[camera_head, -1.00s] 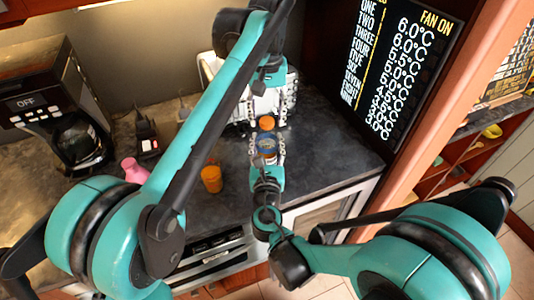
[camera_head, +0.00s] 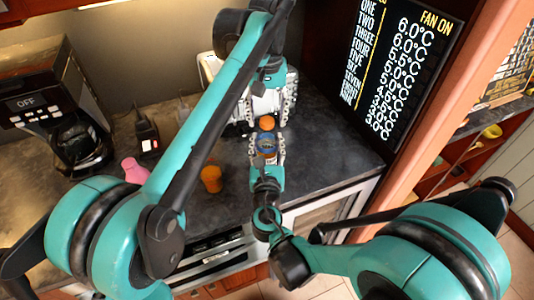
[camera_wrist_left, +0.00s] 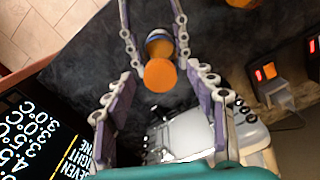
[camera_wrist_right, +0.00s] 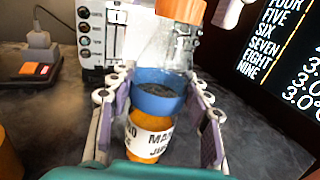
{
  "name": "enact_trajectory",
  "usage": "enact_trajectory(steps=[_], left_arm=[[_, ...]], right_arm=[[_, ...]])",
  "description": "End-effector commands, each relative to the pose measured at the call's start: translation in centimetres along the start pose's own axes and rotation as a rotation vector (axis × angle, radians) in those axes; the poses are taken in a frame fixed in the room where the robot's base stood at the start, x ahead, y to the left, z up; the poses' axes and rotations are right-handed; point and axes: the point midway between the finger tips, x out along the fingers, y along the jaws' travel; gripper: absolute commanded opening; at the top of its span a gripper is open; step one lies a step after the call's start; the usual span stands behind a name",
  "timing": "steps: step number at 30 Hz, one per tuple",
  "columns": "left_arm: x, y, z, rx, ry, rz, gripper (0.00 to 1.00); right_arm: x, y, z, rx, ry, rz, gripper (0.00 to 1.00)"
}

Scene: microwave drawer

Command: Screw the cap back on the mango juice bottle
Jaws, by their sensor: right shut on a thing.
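The mango juice bottle (camera_wrist_right: 155,135) is upright, clear at the top with a blue band and a white label. My right gripper (camera_head: 267,142) is shut on it, one finger on each side. The orange cap (camera_wrist_right: 182,9) sits at the top of the bottle neck; whether it is threaded on cannot be told. It also shows in the left wrist view (camera_wrist_left: 160,75). My left gripper (camera_wrist_left: 167,82) is open over the cap, its fingers apart on either side with gaps to it. In the head view my left gripper (camera_head: 266,108) is just above the bottle.
An orange cup (camera_head: 211,179) and a pink bottle (camera_head: 135,170) stand on the dark counter (camera_head: 330,150). A coffee maker (camera_head: 65,115) is at the left. A white appliance (camera_wrist_right: 103,30) is close behind the bottle. A display panel (camera_head: 405,65) rises at the right.

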Motion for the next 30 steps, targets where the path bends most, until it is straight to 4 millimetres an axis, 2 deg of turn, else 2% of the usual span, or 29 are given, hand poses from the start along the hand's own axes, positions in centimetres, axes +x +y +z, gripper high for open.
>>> enact_trajectory(steps=[7, 11, 21, 24, 30], left_arm=[[-0.2, 0.0, 0.0, 0.0, 0.0, 0.0, 0.56], [-1.3, 0.0, -0.1, 0.0, 0.0, 0.0, 0.56], [-8.2, 0.0, -0.1, 0.0, 0.0, 0.0, 0.56], [-9.8, 0.0, -0.1, 0.0, 0.0, 0.0, 0.56], [-11.5, 0.0, -0.1, 0.0, 0.0, 0.0, 0.56]], right_arm=[[0.0, 0.0, 0.0, 0.0, 0.0, 0.0, 0.0], [0.0, 0.0, 0.0, 0.0, 0.0, 0.0, 0.0], [0.0, 0.0, 0.0, 0.0, 0.0, 0.0, 0.0], [0.0, 0.0, 0.0, 0.0, 0.0, 0.0, 0.0], [0.0, 0.0, 0.0, 0.0, 0.0, 0.0, 0.0]])
